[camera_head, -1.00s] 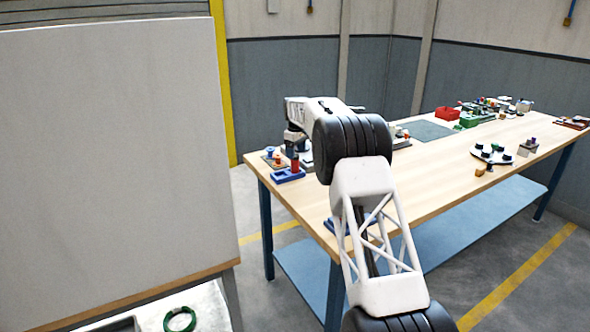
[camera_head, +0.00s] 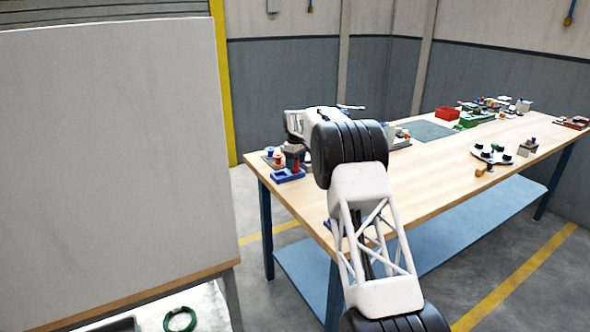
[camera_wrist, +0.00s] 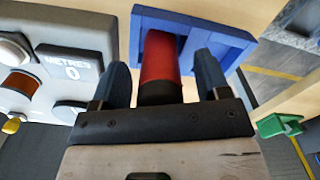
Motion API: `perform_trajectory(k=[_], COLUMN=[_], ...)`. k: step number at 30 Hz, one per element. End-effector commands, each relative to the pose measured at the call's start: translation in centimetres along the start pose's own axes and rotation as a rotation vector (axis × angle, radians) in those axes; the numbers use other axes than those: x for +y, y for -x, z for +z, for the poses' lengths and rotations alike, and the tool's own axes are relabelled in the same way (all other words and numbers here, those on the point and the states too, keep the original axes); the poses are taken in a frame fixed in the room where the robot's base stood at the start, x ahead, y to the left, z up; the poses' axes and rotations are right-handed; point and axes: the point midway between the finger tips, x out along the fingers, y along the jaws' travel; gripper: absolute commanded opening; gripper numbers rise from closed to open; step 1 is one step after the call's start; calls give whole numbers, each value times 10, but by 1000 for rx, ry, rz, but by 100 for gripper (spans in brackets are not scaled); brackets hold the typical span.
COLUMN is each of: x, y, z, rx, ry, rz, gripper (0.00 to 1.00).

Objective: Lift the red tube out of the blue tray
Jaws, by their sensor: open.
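The red tube (camera_wrist: 160,58) stands in the blue tray (camera_wrist: 226,38); in the wrist view its near end looks dark. My gripper (camera_wrist: 163,75) is open, with one blue-grey finger on each side of the tube. Small gaps show between the fingers and the tube. In the head view the red tube (camera_head: 296,166) shows just below my gripper (camera_head: 295,157), above the blue tray (camera_head: 288,176) at the left end of the table. Part of the tube is hidden there by the gripper.
A grey box (camera_wrist: 62,60) with a "METRES 0" display and knobs lies left of my gripper in the wrist view.

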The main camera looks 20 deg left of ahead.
Motion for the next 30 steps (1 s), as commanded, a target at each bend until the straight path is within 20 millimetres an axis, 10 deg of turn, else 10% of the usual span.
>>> perform_trajectory(k=[11,22,30], x=[0,0,0], y=[0,0,1], z=[0,0,0], rx=[0,0,0], ry=[0,0,0], rz=[0,0,0], gripper=[69,16,15])
